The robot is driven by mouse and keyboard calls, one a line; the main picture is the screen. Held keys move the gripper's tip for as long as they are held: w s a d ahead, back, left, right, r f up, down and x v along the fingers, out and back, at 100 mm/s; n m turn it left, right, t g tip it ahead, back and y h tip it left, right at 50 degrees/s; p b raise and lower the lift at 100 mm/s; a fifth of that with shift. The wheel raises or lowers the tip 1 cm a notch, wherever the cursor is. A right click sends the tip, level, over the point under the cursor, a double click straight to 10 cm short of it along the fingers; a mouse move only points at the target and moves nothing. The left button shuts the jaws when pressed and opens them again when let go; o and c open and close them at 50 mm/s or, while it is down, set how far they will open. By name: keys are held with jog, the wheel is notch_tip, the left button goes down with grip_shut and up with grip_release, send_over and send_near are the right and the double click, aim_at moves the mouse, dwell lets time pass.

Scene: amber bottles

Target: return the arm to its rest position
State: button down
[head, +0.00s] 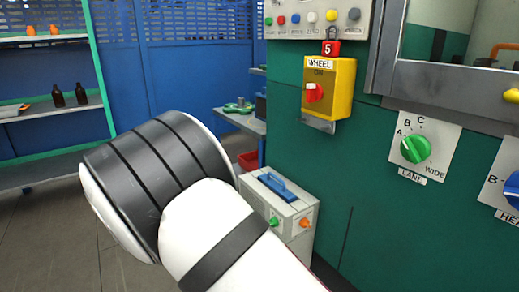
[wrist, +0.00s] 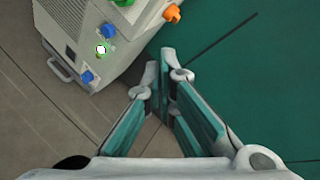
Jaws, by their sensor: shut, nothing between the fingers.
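My gripper (wrist: 164,88) shows in the wrist view with its green-padded fingers shut and nothing between them. It is in front of the green machine panel and the floor, and touches nothing that I can see. In the head view my white and black arm fills the lower left and middle, and the gripper itself is not seen there. Two amber bottles (head: 69,96) stand on a shelf at the far left, well apart from my arm.
A grey box with a blue handle (head: 283,190) stands on the floor beside the green machine panel (head: 390,210). The panel carries a yellow switch box (head: 329,90) and a green knob (head: 415,149). A shelf rack (head: 50,110) is at the left. Floor shows between.

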jog(key=s+d+r+m+g, duration=0.5)
jog(key=s+d+r+m, duration=0.2)
jog(key=d+r+m, duration=0.25)
jog(key=s+d+r+m+g, duration=0.4)
jog(key=s+d+r+m, duration=0.45)
jog(key=d+m, duration=0.2)
jog(key=s+a+r+m+y, duration=0.1)
jog(key=s+r+m+y, duration=0.15)
jog(key=s+m, duration=0.45)
jog(key=s+a+r+m+g+y, duration=0.1)
jog(key=s+r+m+y, duration=0.2)
jog(key=s, duration=0.6)
jog(key=s+a+r+m+y, duration=0.1)
jog(key=s+a+m+y, duration=0.15)
jog(key=s+m, duration=0.5)
notch_tip(320, 180, up, 32)
jog(key=d+n+t+p, duration=0.1)
jog(key=t+p, duration=0.2)
jog(key=p, duration=2.7)
jog(key=shift+d+f+t+p, duration=0.15)
jog(key=shift+d+t+p, duration=0.1)
jog(key=shift+t+p, duration=0.15)
jog(key=shift+n, duration=0.25)
